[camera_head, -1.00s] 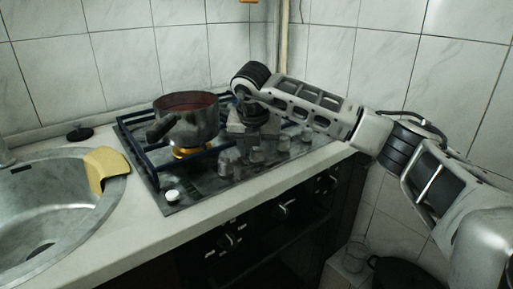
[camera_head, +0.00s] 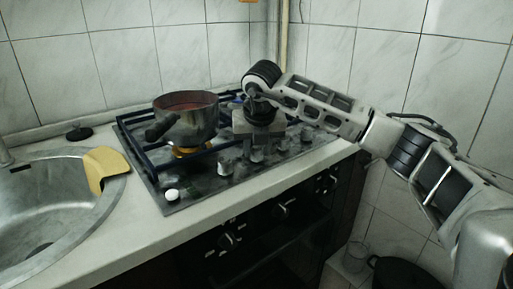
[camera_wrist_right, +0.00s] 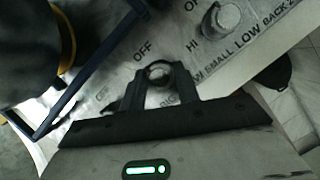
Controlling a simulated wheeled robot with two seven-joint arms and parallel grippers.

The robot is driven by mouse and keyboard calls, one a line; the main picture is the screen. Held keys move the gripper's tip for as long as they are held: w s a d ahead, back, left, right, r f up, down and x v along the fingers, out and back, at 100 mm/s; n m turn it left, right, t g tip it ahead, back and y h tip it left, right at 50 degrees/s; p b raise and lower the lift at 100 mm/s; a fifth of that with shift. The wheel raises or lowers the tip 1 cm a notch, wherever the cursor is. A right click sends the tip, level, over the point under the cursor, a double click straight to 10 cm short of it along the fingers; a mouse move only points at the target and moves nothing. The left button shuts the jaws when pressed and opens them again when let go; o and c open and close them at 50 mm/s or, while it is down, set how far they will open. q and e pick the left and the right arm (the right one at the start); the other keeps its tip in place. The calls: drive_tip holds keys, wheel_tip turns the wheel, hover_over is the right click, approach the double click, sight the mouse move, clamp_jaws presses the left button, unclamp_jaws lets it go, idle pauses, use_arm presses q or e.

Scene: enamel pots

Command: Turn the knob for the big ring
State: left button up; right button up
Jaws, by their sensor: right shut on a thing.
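The stove's knobs stand in a row along the front of the hob (camera_head: 205,190). My right gripper (camera_wrist_right: 160,75) points down over this row, with its two fingers shut on a round metal knob (camera_wrist_right: 158,72). Printing beside it reads "OFF" and what looks like "BIG", partly covered by a finger. In the head view my right gripper (camera_head: 250,148) sits over the knobs, and the held knob is hard to pick out there. A neighbouring knob (camera_wrist_right: 221,22) stands clear, near "HI" and "SMALL LOW BACK". My left gripper is out of view.
A dark pot (camera_head: 188,122) stands on the left burner, which glows orange beneath it. The dark grate (camera_wrist_right: 100,58) runs close to my fingers. A sink (camera_head: 45,215) with a yellow cloth or board (camera_head: 104,168) lies left. A white knob (camera_head: 172,195) is at the hob's front left.

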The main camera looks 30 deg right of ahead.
drive_tip(key=n, duration=0.2)
drive_tip(key=n+y, duration=0.1)
drive_tip(key=shift+d+r+n+t, duration=0.1)
drive_tip(key=shift+d+n+t, duration=0.05)
drive_tip(key=shift+n+t, duration=0.2)
drive_tip(key=n+y+p, duration=0.2)
drive_tip(key=n, duration=0.2)
drive_tip(key=shift+d+r+n, duration=0.1)
drive_tip(key=shift+d+n, duration=0.05)
drive_tip(key=shift+n, duration=0.2)
drive_tip(key=n+g+y+p, duration=0.1)
drive_tip(key=n+p, duration=0.1)
drive_tip(key=n, duration=0.2)
drive_tip(key=shift+y, duration=0.4)
drive_tip(key=shift+w+n+p, duration=0.1)
drive_tip(key=shift+n+p, duration=0.3)
drive_tip(key=shift+n, duration=0.5)
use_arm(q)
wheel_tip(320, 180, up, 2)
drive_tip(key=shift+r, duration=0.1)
use_arm(e)
drive_tip(key=shift+n+g+y, duration=0.3)
drive_tip(key=shift+g, duration=0.05)
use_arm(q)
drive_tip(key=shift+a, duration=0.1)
use_arm(e)
drive_tip(key=shift+d, duration=0.1)
drive_tip(key=o, duration=1)
